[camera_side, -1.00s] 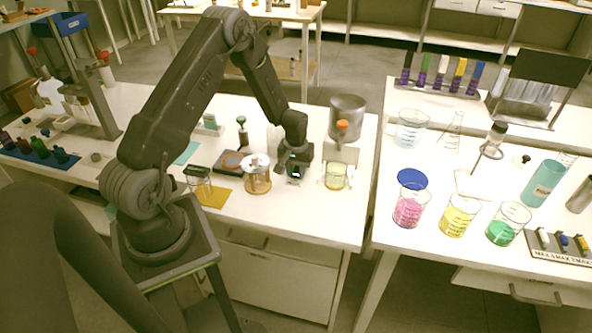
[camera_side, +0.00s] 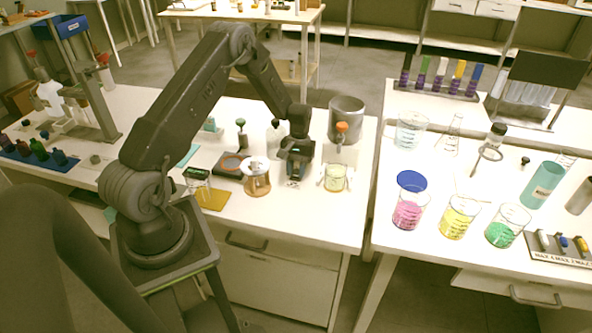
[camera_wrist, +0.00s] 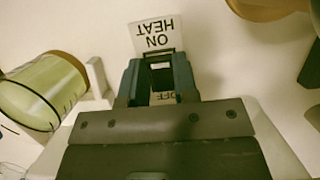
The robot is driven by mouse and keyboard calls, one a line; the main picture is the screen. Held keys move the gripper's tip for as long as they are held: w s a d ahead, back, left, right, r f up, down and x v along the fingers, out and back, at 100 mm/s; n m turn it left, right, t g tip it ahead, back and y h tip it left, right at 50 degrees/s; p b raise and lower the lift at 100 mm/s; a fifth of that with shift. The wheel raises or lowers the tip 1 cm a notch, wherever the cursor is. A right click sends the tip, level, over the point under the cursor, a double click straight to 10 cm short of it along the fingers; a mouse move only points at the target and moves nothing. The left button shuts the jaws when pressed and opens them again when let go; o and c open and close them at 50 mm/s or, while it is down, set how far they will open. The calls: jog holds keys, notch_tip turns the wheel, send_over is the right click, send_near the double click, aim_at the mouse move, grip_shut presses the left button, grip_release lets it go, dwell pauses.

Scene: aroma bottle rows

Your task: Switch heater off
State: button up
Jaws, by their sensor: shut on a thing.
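A white heater switch panel (camera_wrist: 155,36) shows in the wrist view with the words HEAT ON upside down. A smaller OFF label (camera_wrist: 164,97) lies between the fingers. My gripper (camera_wrist: 158,72) is shut over the panel, its two dark fingers on either side of a small dark switch piece (camera_wrist: 159,61). The switch position is hard to tell. The gripper hides the switch there.
The yellow-green beaker shows close on the left in the wrist view (camera_wrist: 42,92). A dark hotplate-like device (camera_side: 229,166) is left of the amber glass. A metal pot (camera_side: 347,117) stands behind right. The bench front is clear.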

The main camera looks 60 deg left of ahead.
jog(key=o, duration=0.9)
jog(key=v, duration=1.3)
jog(key=shift+r, duration=0.4)
